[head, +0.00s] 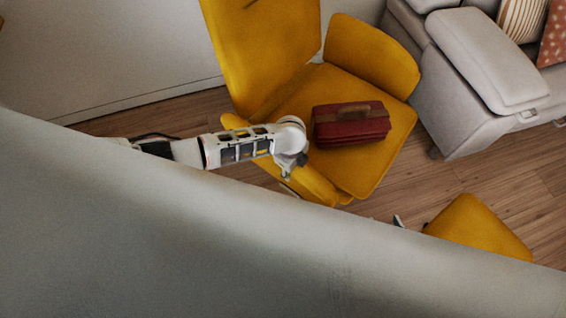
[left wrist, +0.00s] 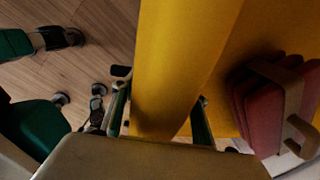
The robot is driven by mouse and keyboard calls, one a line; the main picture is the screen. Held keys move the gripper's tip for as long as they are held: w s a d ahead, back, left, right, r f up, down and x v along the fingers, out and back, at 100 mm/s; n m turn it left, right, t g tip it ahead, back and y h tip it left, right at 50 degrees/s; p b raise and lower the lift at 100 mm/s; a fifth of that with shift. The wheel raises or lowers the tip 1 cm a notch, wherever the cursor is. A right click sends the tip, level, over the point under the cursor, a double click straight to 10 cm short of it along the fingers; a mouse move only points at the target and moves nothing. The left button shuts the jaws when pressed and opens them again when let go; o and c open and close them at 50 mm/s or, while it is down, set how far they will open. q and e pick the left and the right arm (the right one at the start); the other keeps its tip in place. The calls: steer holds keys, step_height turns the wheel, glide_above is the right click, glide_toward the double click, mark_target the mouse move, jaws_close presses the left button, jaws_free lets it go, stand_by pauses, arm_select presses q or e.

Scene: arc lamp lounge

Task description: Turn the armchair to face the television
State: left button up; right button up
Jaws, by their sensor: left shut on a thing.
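The yellow armchair (head: 262,55) stands in the upper middle of the head view, with a dark red case (head: 350,123) on its seat. My left arm reaches in from the left to the chair's near armrest (head: 315,180). In the left wrist view my left gripper (left wrist: 161,95) has a finger on each side of the yellow armrest (left wrist: 180,50) and is shut on it. The red case (left wrist: 275,100) also shows there. Only a small tip of my right gripper (head: 398,221) shows, beside a yellow footstool (head: 480,226); its jaws are hidden. No television is in view.
A large pale grey surface (head: 180,245) close to the camera covers the lower left of the head view; I cannot tell what it is. A grey sofa (head: 470,95) with cushions stands close right of the armchair. Wood floor (head: 400,185) shows between chair and footstool.

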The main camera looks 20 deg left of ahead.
mark_target(320, 175)
arm_select(q)
steer(key=d+n, duration=0.1)
steer(key=d, duration=0.3)
steer(key=d+n, duration=0.1)
steer(key=d, duration=0.4)
steer(key=shift+d+n, duration=0.25)
steer(key=shift+n, duration=0.05)
steer(key=o, duration=1.6)
steer(key=shift+w+a+r, duration=0.1)
steer(key=shift+a, duration=0.05)
steer(key=r, duration=0.4)
steer(key=s+r, duration=0.1)
steer(key=r, duration=0.6)
steer(key=shift+s+r, duration=0.25)
steer(key=shift+r, duration=0.1)
